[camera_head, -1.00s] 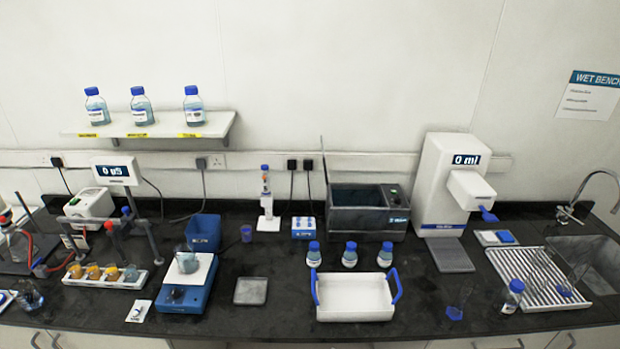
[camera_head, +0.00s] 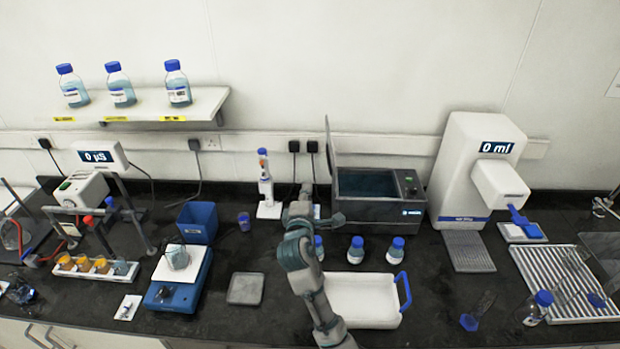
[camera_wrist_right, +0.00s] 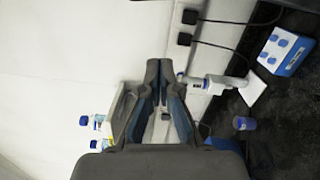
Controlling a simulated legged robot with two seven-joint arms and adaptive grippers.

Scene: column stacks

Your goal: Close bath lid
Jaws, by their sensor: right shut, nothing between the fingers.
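The grey water bath (camera_head: 385,212) stands against the back wall, with dark liquid showing inside. Its lid (camera_head: 329,155) stands upright along the bath's left side, seen almost edge-on, so the bath is open. My right gripper (camera_head: 305,190) is shut and empty, just left of the lid; I cannot tell whether it touches it. In the right wrist view the fingers (camera_wrist_right: 160,68) are together with nothing between them, and the bath is not seen. My left gripper is not in view.
A white pipette stand (camera_head: 268,205) is left of my right gripper. My right forearm passes over the left end of a white tray (camera_head: 365,300). Blue-capped bottles (camera_head: 356,250) stand in front of the bath. A dispenser (camera_head: 470,165) is to the right.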

